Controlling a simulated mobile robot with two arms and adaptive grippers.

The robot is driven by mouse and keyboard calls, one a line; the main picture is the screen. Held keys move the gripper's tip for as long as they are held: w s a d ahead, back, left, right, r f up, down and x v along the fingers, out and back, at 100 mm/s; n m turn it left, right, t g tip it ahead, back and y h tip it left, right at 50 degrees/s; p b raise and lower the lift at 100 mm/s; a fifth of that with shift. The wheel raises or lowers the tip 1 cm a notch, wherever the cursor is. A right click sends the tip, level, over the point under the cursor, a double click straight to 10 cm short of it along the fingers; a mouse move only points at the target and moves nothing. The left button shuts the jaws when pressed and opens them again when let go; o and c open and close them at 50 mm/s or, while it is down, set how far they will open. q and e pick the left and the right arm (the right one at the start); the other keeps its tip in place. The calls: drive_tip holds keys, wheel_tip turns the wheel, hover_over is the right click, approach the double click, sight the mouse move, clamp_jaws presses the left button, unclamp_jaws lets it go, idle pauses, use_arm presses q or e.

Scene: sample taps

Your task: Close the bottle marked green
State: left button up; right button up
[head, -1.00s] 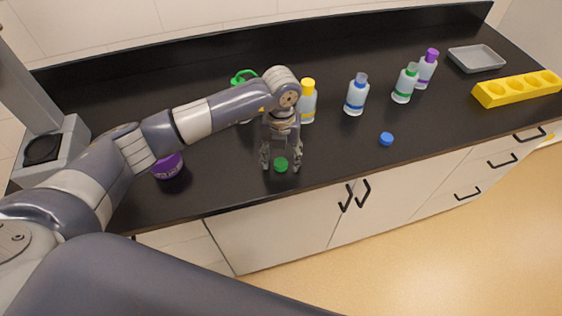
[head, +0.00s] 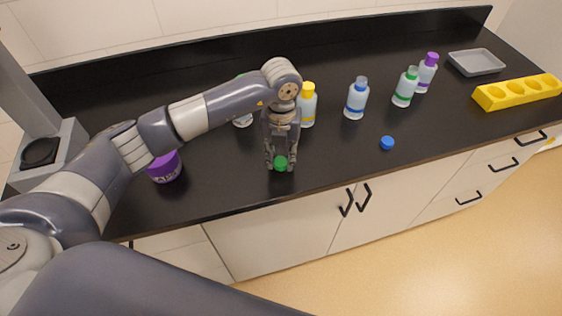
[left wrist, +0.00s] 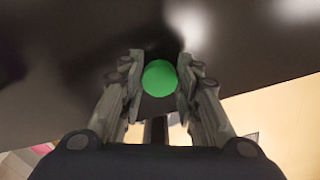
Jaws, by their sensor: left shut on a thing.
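The bottle marked green (head: 404,90) stands upright on the black counter, right of centre in the head view, with a green band and a narrow uncapped-looking neck. My left gripper (head: 281,163) is well to its left, near the counter's front edge, pointing down. It is shut on a green cap (head: 280,163). In the left wrist view the green cap (left wrist: 160,78) sits between the two fingertips (left wrist: 159,82), its round top facing the camera. Whether the cap still touches the counter I cannot tell. My right gripper is not in view.
A blue-banded bottle (head: 355,101) and a yellow-capped bottle (head: 307,106) stand between; a purple-capped bottle (head: 427,73) is close behind the green one. A blue cap (head: 387,143) lies in front. A yellow rack (head: 515,94), grey tray (head: 476,62) and purple tub (head: 164,167) are farther out.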

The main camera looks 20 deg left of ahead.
use_arm(q)
drive_tip(key=shift+r+b, duration=0.35)
drive_tip(key=shift+r, duration=0.25)
drive_tip(key=s+d+b, duration=0.2)
drive_tip(key=s+d, duration=0.2)
drive_tip(key=d, duration=0.2)
drive_tip(key=s+d+r+b, duration=0.1)
drive_tip(key=s+d+b, duration=0.1)
drive_tip(key=s+d, duration=0.2)
drive_tip(key=d, duration=0.3)
drive_tip(key=shift+s+d+r, duration=0.3)
drive_tip(key=shift+a, duration=0.15)
drive_tip(key=s+a+r+n, duration=0.1)
drive_tip(key=s+a+n, duration=0.2)
drive_tip(key=a+n, duration=0.5)
drive_tip(key=s+a+r+n, duration=0.1)
drive_tip(key=a+n, duration=0.8)
drive_tip(key=n, duration=1.6)
drive_tip(key=shift+s+n, duration=0.3)
drive_tip(key=shift+s, duration=0.6)
